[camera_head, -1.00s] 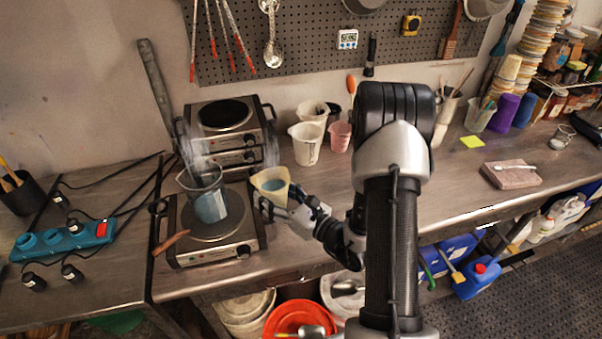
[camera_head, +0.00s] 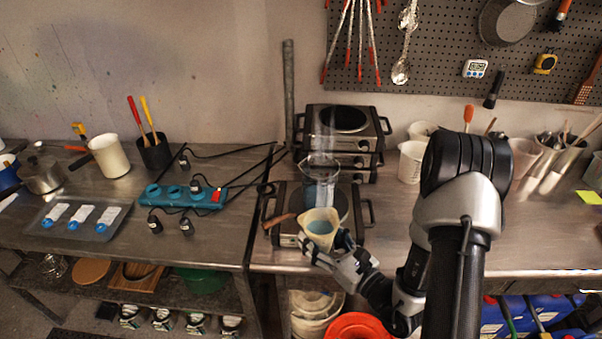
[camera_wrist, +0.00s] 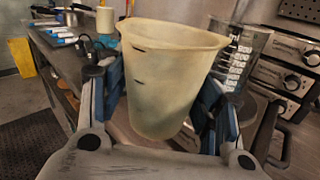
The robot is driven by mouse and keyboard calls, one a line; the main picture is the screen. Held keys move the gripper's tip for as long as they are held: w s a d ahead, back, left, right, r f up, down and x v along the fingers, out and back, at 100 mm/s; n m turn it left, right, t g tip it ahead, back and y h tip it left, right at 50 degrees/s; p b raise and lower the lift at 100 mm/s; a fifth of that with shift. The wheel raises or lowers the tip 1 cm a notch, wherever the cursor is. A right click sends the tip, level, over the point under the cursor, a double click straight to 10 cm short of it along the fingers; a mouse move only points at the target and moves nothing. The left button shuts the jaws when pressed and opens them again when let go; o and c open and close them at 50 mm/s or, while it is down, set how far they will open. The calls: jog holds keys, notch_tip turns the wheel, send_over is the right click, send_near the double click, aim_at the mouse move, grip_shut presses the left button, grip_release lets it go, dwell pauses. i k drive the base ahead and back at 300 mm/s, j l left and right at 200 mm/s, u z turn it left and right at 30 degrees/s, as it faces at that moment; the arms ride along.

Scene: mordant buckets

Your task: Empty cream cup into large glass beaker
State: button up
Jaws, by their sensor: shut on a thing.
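My gripper (camera_head: 325,249) is shut on the cream cup (camera_head: 320,237), which holds blue liquid. In the wrist view the cream cup (camera_wrist: 160,85) sits between my two blue-padded fingers, close to upright. The large glass beaker (camera_head: 320,185) stands on the front hotplate, with bluish contents in its lower part and what looks like steam above. The cup is in front of the beaker and hides part of it in the head view. In the wrist view the beaker (camera_wrist: 243,50) shows behind the cup on the right, with white markings. I cannot tell whether cup and beaker touch.
The front hotplate (camera_head: 283,240) has a brown-handled tool at its left edge. More hotplates (camera_head: 345,125) stand behind it. A blue power strip (camera_head: 180,195) with cables lies to the left. White beakers (camera_head: 411,160) stand at the back right. The bench front right is clear.

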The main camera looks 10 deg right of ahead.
aim_at(309, 176)
jog(key=i+j, duration=0.15)
jog(key=j, duration=0.2)
jog(key=i+j, duration=0.1)
jog(key=j, duration=0.25)
jog(key=i+j, duration=0.15)
jog(key=j, duration=0.2)
jog(key=i+j, duration=0.15)
jog(key=j, duration=0.15)
